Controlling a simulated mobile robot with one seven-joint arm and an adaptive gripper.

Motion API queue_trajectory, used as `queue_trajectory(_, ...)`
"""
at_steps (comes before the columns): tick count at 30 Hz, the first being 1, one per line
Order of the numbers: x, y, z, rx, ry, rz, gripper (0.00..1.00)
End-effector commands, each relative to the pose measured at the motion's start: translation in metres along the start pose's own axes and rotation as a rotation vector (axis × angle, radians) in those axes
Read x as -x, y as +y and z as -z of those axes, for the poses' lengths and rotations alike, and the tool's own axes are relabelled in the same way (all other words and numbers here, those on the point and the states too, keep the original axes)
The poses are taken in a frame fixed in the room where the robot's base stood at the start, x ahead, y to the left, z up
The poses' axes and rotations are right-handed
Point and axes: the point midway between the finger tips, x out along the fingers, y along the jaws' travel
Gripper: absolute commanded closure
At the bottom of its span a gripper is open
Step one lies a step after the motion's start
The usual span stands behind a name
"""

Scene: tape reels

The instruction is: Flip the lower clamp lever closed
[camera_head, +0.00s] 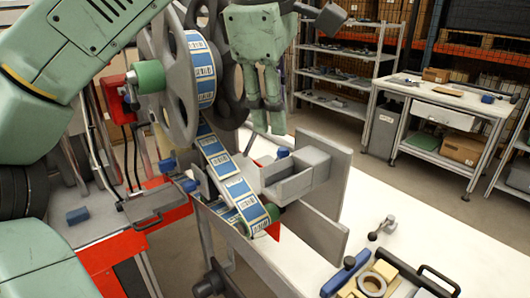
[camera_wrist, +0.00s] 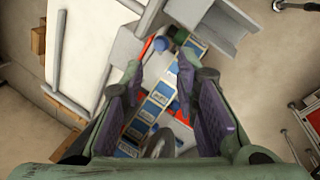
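The label tape (camera_head: 233,187) has blue and white labels and runs down from the large grey reel (camera_head: 178,75) over the feeder. Small blue lever-like ends stand beside the tape: one at its upper left (camera_head: 167,164), one below that (camera_head: 189,185), and one on its right side (camera_head: 283,152). I cannot tell for certain which is the lower clamp lever or its exact angle. My gripper (camera_head: 262,103) is above and behind the feeder, pointing down. In the wrist view my gripper (camera_wrist: 160,66) is open and empty, with a blue piece (camera_wrist: 160,43) just beyond the fingertips.
A grey block with plates (camera_head: 300,175) stands right of the tape. The white table (camera_head: 400,210) carries a blue-handled tool (camera_head: 345,275) and a small metal knob piece (camera_head: 382,228). A red box (camera_head: 115,95) stands left of the reel. Shelves and a workbench stand behind.

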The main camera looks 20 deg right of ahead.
Motion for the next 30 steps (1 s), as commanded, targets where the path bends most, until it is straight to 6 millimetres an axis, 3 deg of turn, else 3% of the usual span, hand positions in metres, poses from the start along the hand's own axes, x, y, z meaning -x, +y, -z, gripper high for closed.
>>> queue_trajectory(5, -0.017, -0.001, 0.002, -0.002, 0.01, 0.01, 0.72)
queue_trajectory(18, -0.092, -0.001, 0.002, 0.001, 0.008, 0.008, 0.72)
queue_trajectory(24, -0.106, -0.001, 0.002, 0.0, 0.008, 0.007, 0.72)
queue_trajectory(30, -0.108, -0.001, 0.002, 0.0, 0.008, 0.006, 0.72)
